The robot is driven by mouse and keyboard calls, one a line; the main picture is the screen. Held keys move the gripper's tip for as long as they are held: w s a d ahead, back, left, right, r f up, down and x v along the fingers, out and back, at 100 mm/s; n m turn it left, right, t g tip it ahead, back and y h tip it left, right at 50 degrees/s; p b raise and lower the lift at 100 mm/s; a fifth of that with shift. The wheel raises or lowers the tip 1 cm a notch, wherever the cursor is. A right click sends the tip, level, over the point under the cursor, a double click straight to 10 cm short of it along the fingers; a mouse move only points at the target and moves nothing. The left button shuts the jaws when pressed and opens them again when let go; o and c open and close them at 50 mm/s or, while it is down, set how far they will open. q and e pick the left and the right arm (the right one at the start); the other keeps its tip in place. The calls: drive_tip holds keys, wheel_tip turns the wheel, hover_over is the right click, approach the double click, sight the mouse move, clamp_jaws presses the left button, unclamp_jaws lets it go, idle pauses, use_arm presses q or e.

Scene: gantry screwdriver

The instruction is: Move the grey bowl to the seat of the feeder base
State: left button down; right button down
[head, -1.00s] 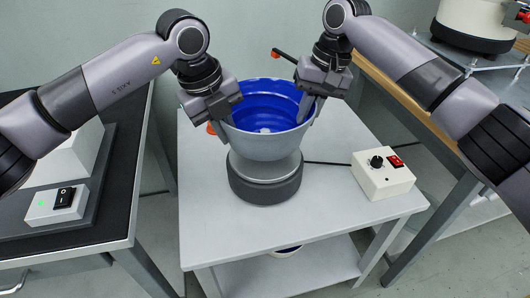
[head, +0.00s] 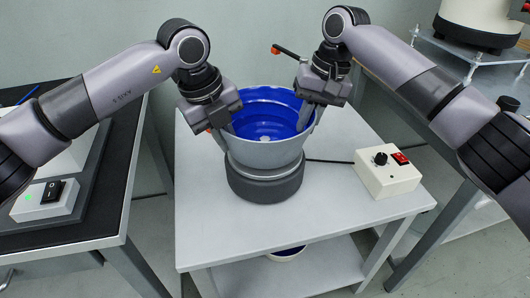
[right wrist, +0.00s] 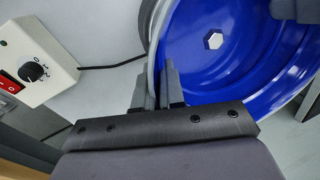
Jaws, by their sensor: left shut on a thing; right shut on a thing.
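The bowl (head: 268,155), grey outside and blue inside, is upright over the dark round feeder base (head: 265,188) on the white table. Its underside is at or just above the base's seat; I cannot tell whether they touch. My left gripper (head: 231,126) is shut on the bowl's left rim. My right gripper (head: 304,115) is shut on its right rim. In the right wrist view, the right fingers (right wrist: 158,88) pinch the bowl wall, and the blue inside (right wrist: 222,75) shows a hex nut (right wrist: 214,40) at the centre.
A control box (head: 388,175) with a black knob and red switch stands on the table's right, with a cable behind. Orange-tipped levers (head: 289,53) show by the bowl. A switch box (head: 45,201) is on the left bench. Another blue-lined vessel (head: 287,254) sits below.

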use_arm(q)
drive_tip(key=shift+a+f+b, duration=0.1)
drive_tip(key=shift+f+b, duration=0.45)
drive_tip(key=shift+f, duration=0.1)
use_arm(e)
drive_tip(key=shift+w+d+f, duration=0.1)
drive_tip(key=shift+d+f, duration=0.1)
drive_tip(key=shift+f, duration=0.45)
use_arm(q)
drive_tip(key=c, duration=1.2)
unclamp_jaws()
drive_tip(key=shift+c, duration=0.2)
use_arm(e)
drive_tip(key=c, duration=1.2)
unclamp_jaws()
drive_tip(key=shift+c, duration=0.2)
drive_tip(key=shift+a, duration=0.1)
use_arm(q)
drive_tip(key=shift+r, duration=0.25)
use_arm(e)
drive_tip(key=shift+r, duration=0.1)
use_arm(q)
drive_tip(key=v, duration=1.1)
drive_tip(key=shift+r, duration=0.2)
use_arm(e)
drive_tip(key=v, duration=1.2)
use_arm(q)
drive_tip(key=shift+s, duration=0.1)
use_arm(e)
drive_tip(key=shift+a, duration=0.1)
